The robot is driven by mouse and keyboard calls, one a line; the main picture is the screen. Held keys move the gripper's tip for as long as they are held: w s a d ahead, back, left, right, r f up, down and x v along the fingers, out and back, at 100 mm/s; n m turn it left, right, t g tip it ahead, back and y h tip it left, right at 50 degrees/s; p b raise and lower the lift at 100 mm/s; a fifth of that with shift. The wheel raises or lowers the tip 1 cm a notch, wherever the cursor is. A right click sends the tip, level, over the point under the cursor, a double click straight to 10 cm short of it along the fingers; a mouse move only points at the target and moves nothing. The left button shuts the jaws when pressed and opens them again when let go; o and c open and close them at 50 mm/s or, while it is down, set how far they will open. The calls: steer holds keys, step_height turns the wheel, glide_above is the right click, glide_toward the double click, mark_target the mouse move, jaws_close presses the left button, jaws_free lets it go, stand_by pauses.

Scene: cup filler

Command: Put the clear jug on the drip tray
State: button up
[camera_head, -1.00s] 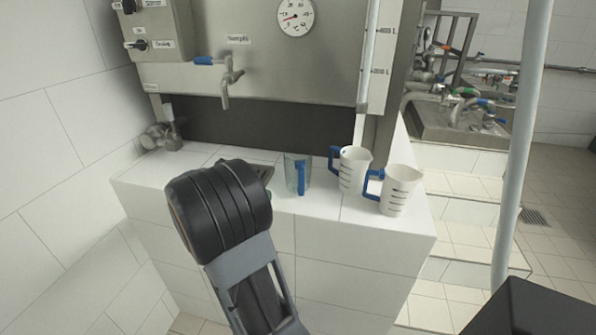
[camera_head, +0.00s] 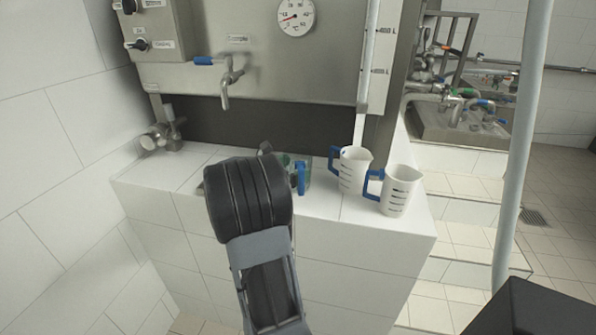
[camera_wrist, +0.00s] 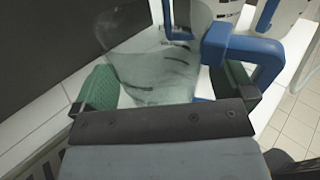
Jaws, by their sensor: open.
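The clear jug (camera_head: 306,174), with a blue handle, stands on the white tiled ledge, partly hidden behind my gripper (camera_head: 277,158). In the wrist view the clear jug (camera_wrist: 158,62) is between the spread green-padded fingers of my gripper (camera_wrist: 166,84). The fingers are open, and I cannot tell whether either touches the jug. The blue handle is at the right, close to the right finger. A dark slotted piece at the lower left of the wrist view looks like the drip tray (camera_wrist: 42,162); in the head view my wrist mostly hides that area.
Two white jugs with blue handles, a nearer one (camera_head: 398,191) and a farther one (camera_head: 352,170), stand right of the clear jug. A steel tap (camera_head: 227,80) hangs from the machine above the ledge. A pipe fitting (camera_head: 162,136) is at the ledge's back left.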

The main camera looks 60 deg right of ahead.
steer(key=shift+x, duration=0.85)
steer(key=c, duration=0.8)
